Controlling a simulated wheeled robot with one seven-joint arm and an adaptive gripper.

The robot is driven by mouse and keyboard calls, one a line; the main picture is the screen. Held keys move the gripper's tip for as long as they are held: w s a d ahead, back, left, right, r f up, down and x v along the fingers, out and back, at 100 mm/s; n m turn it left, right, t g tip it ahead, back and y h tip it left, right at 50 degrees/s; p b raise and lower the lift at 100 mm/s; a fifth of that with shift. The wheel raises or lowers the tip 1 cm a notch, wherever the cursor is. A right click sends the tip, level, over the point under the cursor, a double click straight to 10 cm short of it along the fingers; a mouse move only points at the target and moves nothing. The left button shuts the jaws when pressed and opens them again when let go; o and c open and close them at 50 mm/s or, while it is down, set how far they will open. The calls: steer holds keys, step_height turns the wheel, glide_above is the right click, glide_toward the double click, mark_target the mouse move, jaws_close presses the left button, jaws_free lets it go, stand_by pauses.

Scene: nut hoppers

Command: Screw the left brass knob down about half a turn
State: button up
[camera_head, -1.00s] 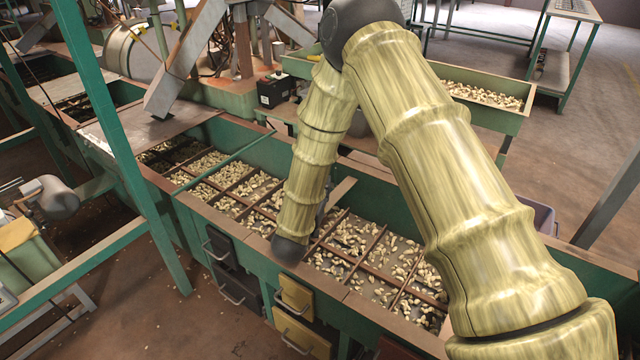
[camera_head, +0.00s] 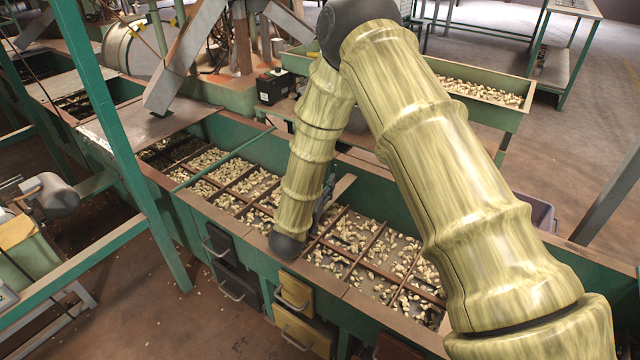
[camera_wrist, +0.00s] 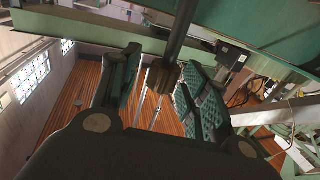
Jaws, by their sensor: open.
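In the wrist view, a ribbed brownish knob (camera_wrist: 163,77) sits at the end of a dark rod that comes in from the top of the picture. I cannot tell for sure whether it is the left brass knob. My gripper (camera_wrist: 157,84) is open, with its green-padded fingers on either side of the knob. A gap shows on the left; contact on the right is unclear. In the head view my arm hides the knob, and only a small grey part of the gripper (camera_head: 326,196) shows beside my forearm.
A long green hopper (camera_head: 352,303) with divided compartments of nuts runs below my arm. A second green trough (camera_head: 508,118) of nuts stands behind at the right. A green post (camera_head: 112,130) rises at the left. Dark and yellow drawers (camera_head: 300,330) hang on the front.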

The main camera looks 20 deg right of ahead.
steer(key=shift+v, duration=3.75)
steer(key=shift+r, duration=0.1)
